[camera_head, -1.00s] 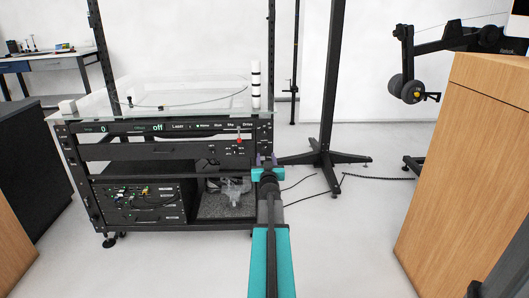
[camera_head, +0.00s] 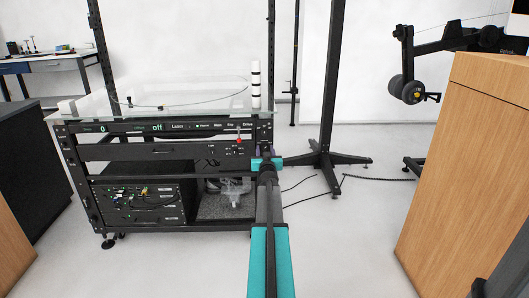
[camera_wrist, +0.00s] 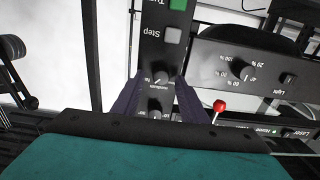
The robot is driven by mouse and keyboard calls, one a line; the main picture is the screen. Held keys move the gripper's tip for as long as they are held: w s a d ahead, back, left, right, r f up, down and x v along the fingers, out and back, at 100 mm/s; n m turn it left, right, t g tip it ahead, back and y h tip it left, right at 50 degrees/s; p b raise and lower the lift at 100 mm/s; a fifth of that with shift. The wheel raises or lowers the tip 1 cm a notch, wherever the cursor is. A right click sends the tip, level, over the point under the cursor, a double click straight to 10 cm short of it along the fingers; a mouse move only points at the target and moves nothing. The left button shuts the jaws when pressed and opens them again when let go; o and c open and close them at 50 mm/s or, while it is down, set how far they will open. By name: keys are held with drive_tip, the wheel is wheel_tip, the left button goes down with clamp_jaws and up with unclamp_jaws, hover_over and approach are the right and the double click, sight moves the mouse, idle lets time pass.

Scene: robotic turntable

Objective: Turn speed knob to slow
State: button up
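In the wrist view my gripper (camera_wrist: 157,88) is open, its two dark purple fingers apart on either side of a narrow black panel strip (camera_wrist: 151,55). Two small dark knobs show on that strip between the fingers: an upper knob (camera_wrist: 161,78) and a lower knob (camera_wrist: 155,113). The lettering beside them is upside down and too small to tell surely which is the speed knob. I cannot tell whether the fingers touch either knob. In the head view my gripper (camera_head: 265,153) is at the right front of the turntable rack (camera_head: 150,151), hiding part of its edge.
A red-tipped lever (camera_wrist: 219,106) stands right of the fingers. A percent-marked knob (camera_wrist: 243,70) and a light switch (camera_wrist: 288,79) lie farther right. A black stand (camera_head: 325,158) is behind and right; a wooden cabinet (camera_head: 465,180) is at the right.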

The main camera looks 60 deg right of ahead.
drive_tip(key=shift+w+d, duration=0.1)
drive_tip(key=shift+d, duration=0.05)
clamp_jaws()
